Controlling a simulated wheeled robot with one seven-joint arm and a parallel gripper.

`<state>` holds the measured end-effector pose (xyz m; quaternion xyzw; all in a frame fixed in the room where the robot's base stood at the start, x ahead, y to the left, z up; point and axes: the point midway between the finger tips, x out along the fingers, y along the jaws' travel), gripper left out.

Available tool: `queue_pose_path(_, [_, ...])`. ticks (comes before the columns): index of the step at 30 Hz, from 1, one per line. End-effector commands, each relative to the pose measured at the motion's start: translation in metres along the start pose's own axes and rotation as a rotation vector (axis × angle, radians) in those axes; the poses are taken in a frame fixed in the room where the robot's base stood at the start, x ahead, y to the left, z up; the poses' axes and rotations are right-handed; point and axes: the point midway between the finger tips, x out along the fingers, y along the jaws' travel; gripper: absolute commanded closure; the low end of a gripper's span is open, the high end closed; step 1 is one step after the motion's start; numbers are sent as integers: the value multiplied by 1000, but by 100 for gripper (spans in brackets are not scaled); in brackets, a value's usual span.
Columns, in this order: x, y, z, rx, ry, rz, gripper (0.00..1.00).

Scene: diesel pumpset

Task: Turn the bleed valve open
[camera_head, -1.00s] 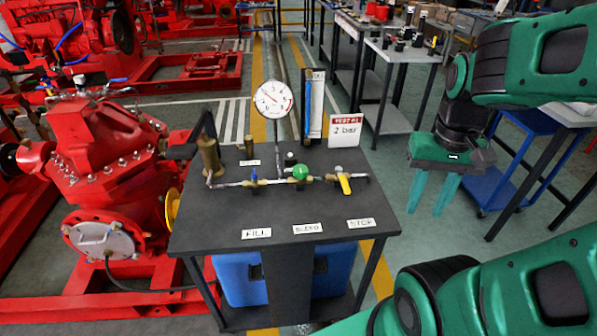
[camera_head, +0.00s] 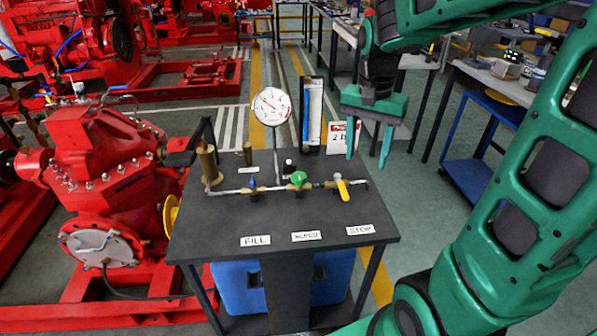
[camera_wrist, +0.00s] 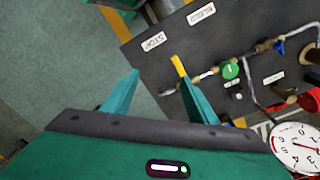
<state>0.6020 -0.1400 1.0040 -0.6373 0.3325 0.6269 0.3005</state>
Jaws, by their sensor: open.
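The bleed valve has a round green knob (camera_head: 299,178) in the middle of the pipe run on the dark table, behind the BLEED label (camera_head: 307,236). The green knob shows in the wrist view (camera_wrist: 230,71), right of the fingers. A yellow stop handle (camera_head: 343,190) is to its right and a blue fill handle (camera_head: 252,184) to its left. My gripper (camera_head: 367,162) is open and empty, fingers pointing down, above the back right of the table. In the wrist view the yellow handle (camera_wrist: 178,64) shows just beyond the right fingertip.
A pressure gauge (camera_head: 271,106), a board with a blue tube (camera_head: 312,112) and a partly hidden red-and-white sign (camera_head: 337,137) stand at the table's back. A brass cylinder (camera_head: 209,163) is at the left. The table's front (camera_head: 200,235) is bare apart from labels. Red pump (camera_head: 100,170) at left.

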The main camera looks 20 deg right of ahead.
Motion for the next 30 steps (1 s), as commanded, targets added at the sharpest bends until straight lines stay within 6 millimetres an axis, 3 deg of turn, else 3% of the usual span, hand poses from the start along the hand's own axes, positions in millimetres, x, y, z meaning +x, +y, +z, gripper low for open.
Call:
queue_pose_path(1, [2,-26,-5,31,-2,1,47])
queue_pose_path(6, [10,-107,-12,169,-14,-10,47])
queue_pose_path(9, [16,-144,-10,235,-24,-18,47])
queue_pose_path(12, [21,-168,-8,281,-33,-23,47])
queue_pose_path(15, [23,-181,-5,307,-38,-26,47])
queue_pose_path(20, [33,-185,-4,316,-41,-26,47])
queue_pose_path(30, [89,-185,-3,315,-41,-24,47])
